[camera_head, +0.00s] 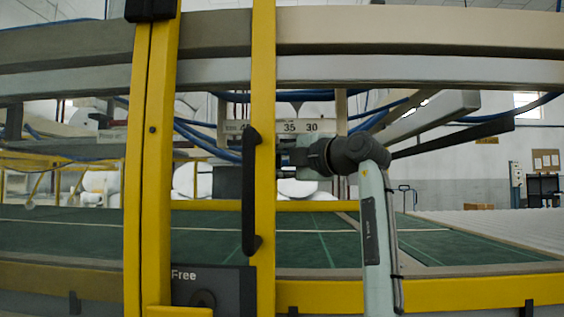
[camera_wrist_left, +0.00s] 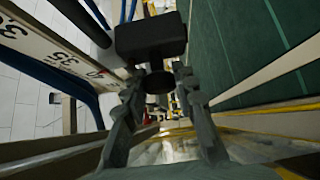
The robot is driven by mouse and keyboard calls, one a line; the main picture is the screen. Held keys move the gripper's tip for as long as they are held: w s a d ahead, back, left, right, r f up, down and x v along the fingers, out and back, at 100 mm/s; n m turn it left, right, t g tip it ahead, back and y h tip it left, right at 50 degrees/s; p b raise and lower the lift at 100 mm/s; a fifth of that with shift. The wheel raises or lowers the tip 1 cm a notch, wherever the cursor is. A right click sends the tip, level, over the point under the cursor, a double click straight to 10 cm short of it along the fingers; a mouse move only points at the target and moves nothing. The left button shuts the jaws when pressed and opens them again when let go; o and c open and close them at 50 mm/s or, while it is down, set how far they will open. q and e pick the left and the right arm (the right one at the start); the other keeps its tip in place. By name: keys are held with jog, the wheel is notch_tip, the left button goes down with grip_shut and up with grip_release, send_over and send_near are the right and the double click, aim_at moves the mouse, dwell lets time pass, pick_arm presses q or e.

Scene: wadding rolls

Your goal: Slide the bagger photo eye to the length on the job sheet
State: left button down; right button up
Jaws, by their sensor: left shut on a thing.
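The scale also shows at the left of the wrist view (camera_wrist_left: 42,44), with 35 readable. The photo eye appears there as a black block (camera_wrist_left: 150,35) with a round dark knob (camera_wrist_left: 160,83). My left gripper (camera_wrist_left: 158,76) is shut on the knob, a finger on each side. In the head view my left gripper (camera_head: 287,158) is beside the yellow post, partly hidden. I see no readable job sheet.
A yellow post with a black handle (camera_head: 250,195) stands close to my left gripper. Another yellow post (camera_head: 150,150) is further left. A dark box marked Free (camera_head: 215,290) is below. Green belts (camera_head: 320,240) lie beyond; blue hoses hang around the scale.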

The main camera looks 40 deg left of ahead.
pick_arm(q)
jog(key=shift+s+a, duration=0.25)
jog(key=shift+a, duration=0.15)
jog(key=c, duration=1.2)
grip_release()
pick_arm(e)
jog(key=shift+s+d+f, duration=0.2)
jog(key=shift+s+d, duration=0.1)
jog(key=shift+s, duration=0.05)
jog(key=shift+a, duration=0.1)
pick_arm(q)
jog(key=v, duration=1.2)
pick_arm(e)
jog(key=shift+d, duration=0.2)
